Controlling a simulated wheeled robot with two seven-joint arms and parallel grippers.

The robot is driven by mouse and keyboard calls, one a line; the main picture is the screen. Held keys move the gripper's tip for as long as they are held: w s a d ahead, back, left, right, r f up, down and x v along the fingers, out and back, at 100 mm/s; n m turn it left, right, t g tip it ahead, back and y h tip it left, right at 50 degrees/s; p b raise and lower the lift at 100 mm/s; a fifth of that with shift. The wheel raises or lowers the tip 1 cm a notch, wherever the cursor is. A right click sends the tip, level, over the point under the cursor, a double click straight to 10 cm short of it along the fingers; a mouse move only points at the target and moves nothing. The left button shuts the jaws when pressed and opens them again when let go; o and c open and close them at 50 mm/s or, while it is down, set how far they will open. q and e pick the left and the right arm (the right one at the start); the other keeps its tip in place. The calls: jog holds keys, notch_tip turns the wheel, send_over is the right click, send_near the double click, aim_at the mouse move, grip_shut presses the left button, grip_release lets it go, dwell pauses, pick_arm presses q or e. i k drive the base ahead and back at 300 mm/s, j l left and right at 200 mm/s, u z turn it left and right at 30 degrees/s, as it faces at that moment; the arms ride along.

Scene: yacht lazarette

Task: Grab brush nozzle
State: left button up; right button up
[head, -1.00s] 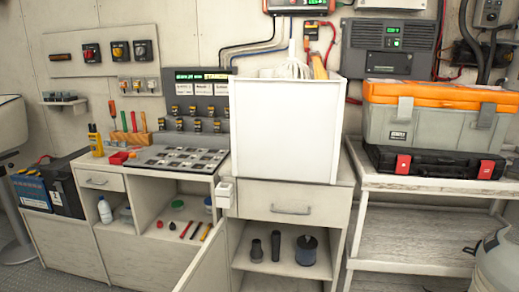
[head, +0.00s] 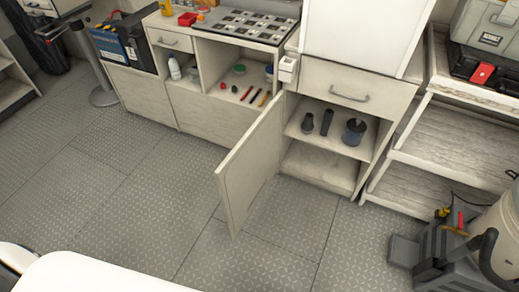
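Several dark items stand on the upper shelf of the open cabinet in the head view. They are a small black nozzle-like piece (head: 307,123), a taller dark cylinder (head: 326,122) and a wider dark round piece with a bluish body (head: 354,132). I cannot tell for sure which one is the brush nozzle; no bristles are clear at this size. Neither of my grippers is in view.
The cabinet door (head: 250,165) stands open, jutting out over the floor. A drawer (head: 350,92) above the shelf is closed. A grey vacuum-like machine (head: 445,255) stands at the lower right, beside a slatted rack (head: 440,150). The patterned floor (head: 110,190) at left is clear.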

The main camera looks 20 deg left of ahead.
aim_at(307, 125)
jog(key=j+z, duration=0.25)
jog(key=z, duration=0.15)
jog(key=i+j+z, duration=0.1)
jog(key=j+z, duration=0.15)
jog(key=z, duration=0.2)
jog(key=j+z, duration=0.1)
jog(key=j, duration=0.5)
jog(key=k+j+z, duration=0.1)
jog(key=j, duration=0.45)
jog(key=j+z, duration=0.1)
jog(key=j, duration=0.5)
jog(key=k+j, duration=0.15)
jog(key=j, duration=0.45)
jog(key=k+j+z, duration=0.15)
jog(key=j, duration=0.4)
jog(key=i+l+u, duration=0.1)
jog(key=l, duration=0.35)
jog(key=i+l+u, duration=0.1)
jog(key=l, duration=0.35)
jog(key=i+l+u, duration=0.1)
jog(key=l, duration=0.35)
jog(key=i+l+u, duration=0.15)
jog(key=l, duration=0.3)
